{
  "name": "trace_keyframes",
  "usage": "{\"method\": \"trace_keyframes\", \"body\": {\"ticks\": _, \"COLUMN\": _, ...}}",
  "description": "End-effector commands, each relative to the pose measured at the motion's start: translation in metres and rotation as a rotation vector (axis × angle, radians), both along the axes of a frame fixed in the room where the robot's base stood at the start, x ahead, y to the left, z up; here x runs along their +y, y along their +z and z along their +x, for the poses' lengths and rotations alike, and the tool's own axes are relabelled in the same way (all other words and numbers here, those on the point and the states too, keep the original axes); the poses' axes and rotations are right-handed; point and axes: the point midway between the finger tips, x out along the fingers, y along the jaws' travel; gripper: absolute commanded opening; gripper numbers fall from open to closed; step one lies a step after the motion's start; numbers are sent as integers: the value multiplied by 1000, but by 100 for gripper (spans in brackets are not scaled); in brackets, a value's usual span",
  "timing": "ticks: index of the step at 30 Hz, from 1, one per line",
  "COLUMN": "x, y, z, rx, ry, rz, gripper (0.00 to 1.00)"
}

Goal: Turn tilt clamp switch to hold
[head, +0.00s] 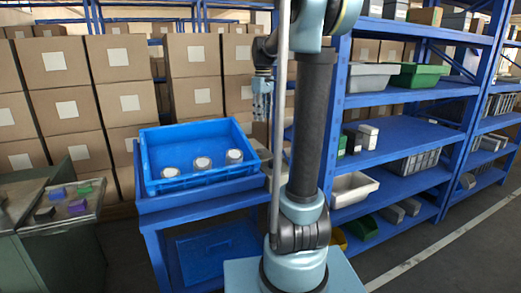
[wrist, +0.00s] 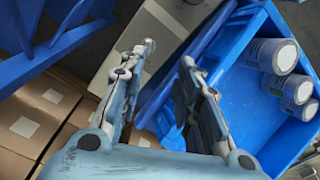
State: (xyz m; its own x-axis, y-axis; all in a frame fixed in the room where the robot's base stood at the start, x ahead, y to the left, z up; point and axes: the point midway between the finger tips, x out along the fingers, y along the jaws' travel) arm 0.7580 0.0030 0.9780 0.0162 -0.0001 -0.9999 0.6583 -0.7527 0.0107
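My gripper (head: 262,105) points downward beside my arm in the head view, above the right end of a blue tray. In the wrist view its two fingers (wrist: 167,54) are spread apart with nothing between them. A pale grey metal panel or housing (wrist: 165,28) lies beyond the fingertips in the wrist view; the fingers hide part of it. I cannot make out a tilt clamp switch or its setting in either view. In the head view, part of a pale body shows behind my arm, right of the tray; I cannot tell whether it is the same housing.
The blue tray (head: 207,184) holds several white-topped cylinders on a blue stand (head: 190,205); it also shows in the wrist view (wrist: 232,100). Blue shelving (head: 410,135) stands right, stacked cartons (head: 120,55) behind, and a green-grey cabinet (head: 60,225) left. Floor is clear at right.

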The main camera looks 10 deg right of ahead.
Motion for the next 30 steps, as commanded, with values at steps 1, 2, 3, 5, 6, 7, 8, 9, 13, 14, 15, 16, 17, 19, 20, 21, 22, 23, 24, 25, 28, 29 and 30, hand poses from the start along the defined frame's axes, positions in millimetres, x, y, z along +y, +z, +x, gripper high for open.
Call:
{"method": "trace_keyframes", "body": {"ticks": 1, "x": 0, "y": 2, "z": 12, "rx": 6, "ry": 17, "rz": 0, "gripper": 31}}
{"method": "trace_keyframes", "body": {"ticks": 2, "x": 0, "y": 2, "z": 17, "rx": 8, "ry": 27, "rz": -1, "gripper": 31}}
{"method": "trace_keyframes", "body": {"ticks": 3, "x": 0, "y": 3, "z": 23, "rx": 11, "ry": 38, "rz": -1, "gripper": 31}}
{"method": "trace_keyframes", "body": {"ticks": 5, "x": 0, "y": 3, "z": 29, "rx": 14, "ry": 52, "rz": 0, "gripper": 31}}
{"method": "trace_keyframes", "body": {"ticks": 6, "x": 0, "y": 4, "z": 32, "rx": 16, "ry": 58, "rz": 0, "gripper": 31}}
{"method": "trace_keyframes", "body": {"ticks": 7, "x": 0, "y": 4, "z": 34, "rx": 16, "ry": 61, "rz": -1, "gripper": 31}}
{"method": "trace_keyframes", "body": {"ticks": 8, "x": 0, "y": 3, "z": 35, "rx": 17, "ry": 64, "rz": 0, "gripper": 31}}
{"method": "trace_keyframes", "body": {"ticks": 9, "x": 0, "y": 2, "z": 36, "rx": 18, "ry": 66, "rz": -1, "gripper": 31}}
{"method": "trace_keyframes", "body": {"ticks": 13, "x": 0, "y": -7, "z": 37, "rx": 18, "ry": 67, "rz": -1, "gripper": 31}}
{"method": "trace_keyframes", "body": {"ticks": 14, "x": 0, "y": -10, "z": 37, "rx": 18, "ry": 67, "rz": -1, "gripper": 31}}
{"method": "trace_keyframes", "body": {"ticks": 15, "x": 0, "y": -15, "z": 36, "rx": 18, "ry": 67, "rz": -1, "gripper": 31}}
{"method": "trace_keyframes", "body": {"ticks": 16, "x": 0, "y": -20, "z": 36, "rx": 18, "ry": 67, "rz": -1, "gripper": 31}}
{"method": "trace_keyframes", "body": {"ticks": 17, "x": 0, "y": -25, "z": 36, "rx": 18, "ry": 67, "rz": -1, "gripper": 31}}
{"method": "trace_keyframes", "body": {"ticks": 19, "x": 0, "y": -36, "z": 36, "rx": 18, "ry": 67, "rz": -1, "gripper": 31}}
{"method": "trace_keyframes", "body": {"ticks": 20, "x": 0, "y": -41, "z": 36, "rx": 18, "ry": 67, "rz": -1, "gripper": 31}}
{"method": "trace_keyframes", "body": {"ticks": 21, "x": 0, "y": -48, "z": 36, "rx": 18, "ry": 67, "rz": -1, "gripper": 31}}
{"method": "trace_keyframes", "body": {"ticks": 22, "x": 0, "y": -53, "z": 36, "rx": 18, "ry": 66, "rz": -1, "gripper": 31}}
{"method": "trace_keyframes", "body": {"ticks": 23, "x": 0, "y": -58, "z": 36, "rx": 18, "ry": 66, "rz": -1, "gripper": 31}}
{"method": "trace_keyframes", "body": {"ticks": 24, "x": 0, "y": -65, "z": 36, "rx": 18, "ry": 66, "rz": -1, "gripper": 31}}
{"method": "trace_keyframes", "body": {"ticks": 25, "x": 0, "y": -70, "z": 36, "rx": 18, "ry": 66, "rz": -1, "gripper": 31}}
{"method": "trace_keyframes", "body": {"ticks": 28, "x": 0, "y": -87, "z": 36, "rx": 18, "ry": 66, "rz": -1, "gripper": 31}}
{"method": "trace_keyframes", "body": {"ticks": 29, "x": 0, "y": -92, "z": 36, "rx": 18, "ry": 66, "rz": -1, "gripper": 31}}
{"method": "trace_keyframes", "body": {"ticks": 30, "x": 0, "y": -99, "z": 36, "rx": 18, "ry": 66, "rz": -1, "gripper": 31}}
